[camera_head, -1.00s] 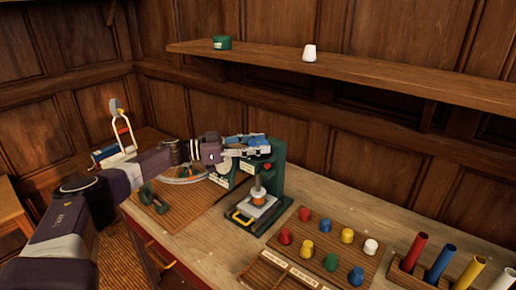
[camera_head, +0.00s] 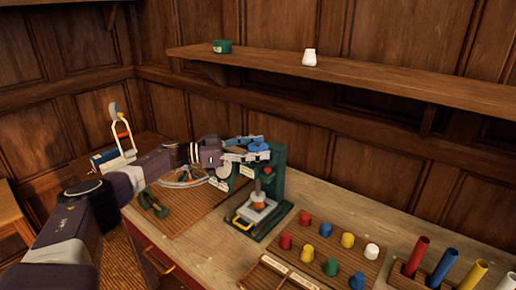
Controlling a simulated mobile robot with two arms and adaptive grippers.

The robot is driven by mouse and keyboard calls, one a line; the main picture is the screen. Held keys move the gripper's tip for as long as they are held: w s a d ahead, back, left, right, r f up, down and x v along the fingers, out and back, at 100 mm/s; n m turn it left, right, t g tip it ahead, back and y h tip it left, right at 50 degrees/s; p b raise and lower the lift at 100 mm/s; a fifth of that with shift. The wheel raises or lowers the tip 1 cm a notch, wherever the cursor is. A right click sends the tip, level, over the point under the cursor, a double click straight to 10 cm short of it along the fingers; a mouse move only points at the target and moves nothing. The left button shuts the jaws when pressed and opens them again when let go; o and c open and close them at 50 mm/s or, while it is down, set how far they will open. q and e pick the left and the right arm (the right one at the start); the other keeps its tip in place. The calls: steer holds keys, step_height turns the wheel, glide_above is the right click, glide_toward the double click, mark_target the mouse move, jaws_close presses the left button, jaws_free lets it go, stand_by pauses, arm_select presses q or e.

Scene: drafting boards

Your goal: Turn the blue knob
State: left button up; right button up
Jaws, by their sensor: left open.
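A green press (camera_head: 275,183) stands on the bench, with a blue knob (camera_head: 258,146) at its top. My left gripper (camera_head: 259,150) reaches in from the left at the top of the press, its fingers open. The fingers are at the knob and partly overlap it in the picture, so I cannot tell whether they touch it. Below the press head are an orange and grey plunger part (camera_head: 259,200) and a yellow handle (camera_head: 241,223) at the base. My right gripper is out of view.
A peg board (camera_head: 320,255) with several coloured pegs lies right of the press, and a rack with coloured tubes (camera_head: 415,255) is farther right. A brown drafting board (camera_head: 185,215) lies left. A wall shelf (camera_head: 350,78) runs above the bench.

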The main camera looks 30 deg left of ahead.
arm_select(q)
steer(key=v, duration=1.2)
